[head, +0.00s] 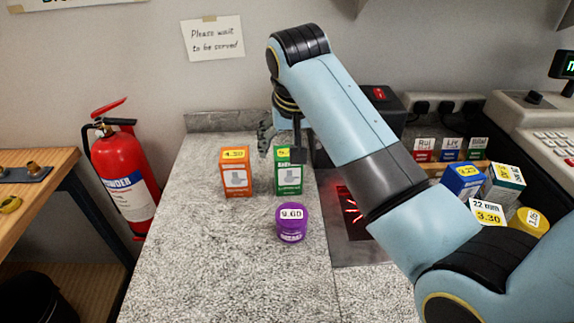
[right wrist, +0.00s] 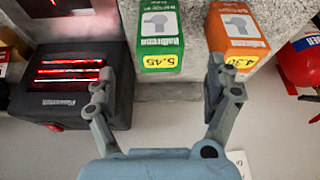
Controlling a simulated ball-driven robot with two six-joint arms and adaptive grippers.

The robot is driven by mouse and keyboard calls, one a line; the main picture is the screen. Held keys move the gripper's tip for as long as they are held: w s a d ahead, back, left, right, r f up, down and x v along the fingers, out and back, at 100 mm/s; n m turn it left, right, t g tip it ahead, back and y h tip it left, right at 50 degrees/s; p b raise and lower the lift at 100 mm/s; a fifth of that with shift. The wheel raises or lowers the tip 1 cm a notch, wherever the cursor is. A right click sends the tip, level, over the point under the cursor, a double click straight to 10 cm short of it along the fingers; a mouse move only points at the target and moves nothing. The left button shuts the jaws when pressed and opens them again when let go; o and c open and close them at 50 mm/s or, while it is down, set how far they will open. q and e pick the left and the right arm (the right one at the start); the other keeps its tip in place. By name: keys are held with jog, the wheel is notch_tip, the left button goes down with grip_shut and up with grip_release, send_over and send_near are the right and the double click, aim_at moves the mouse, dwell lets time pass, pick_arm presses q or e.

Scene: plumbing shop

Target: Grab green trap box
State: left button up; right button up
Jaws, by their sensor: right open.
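The green trap box (head: 289,178) stands upright on the speckled grey counter, its top partly hidden by my right gripper (head: 281,143). In the right wrist view the green box (right wrist: 157,32) shows a yellow price label reading 5.45. My right gripper (right wrist: 163,88) is open and empty. In the right wrist view its two fingers are spread, with the green box lying between and ahead of them. The box is not gripped. My left gripper is not in view.
An orange box (head: 236,174) stands just left of the green one, near a right-gripper finger. A purple tub (head: 291,224) stands in front. A scanner with red lights (right wrist: 73,82) is beside the green box. Several goods (head: 464,181) sit at the right. The front-left counter is clear.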

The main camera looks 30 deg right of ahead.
aim_at(288, 154)
jog(key=shift+x, duration=1.2)
jog(key=shift+w+d+f, duration=0.1)
jog(key=shift+w+f, duration=0.15)
jog(key=shift+w, duration=0.1)
jog(key=shift+w+d+f+p, duration=0.15)
jog(key=shift+w+f+p, duration=0.05)
jog(key=shift+f+p, duration=0.15)
jog(key=x, duration=0.3)
jog(key=shift+w+f, duration=0.1)
jog(key=shift+w, duration=0.15)
jog(key=shift+w+d+f, duration=0.1)
jog(key=shift+w+f, duration=0.05)
jog(key=shift+f, duration=0.2)
jog(key=shift+r, duration=0.1)
jog(key=shift+c, duration=1.6)
jog(key=c, duration=0.9)
jog(key=shift+c, duration=0.9)
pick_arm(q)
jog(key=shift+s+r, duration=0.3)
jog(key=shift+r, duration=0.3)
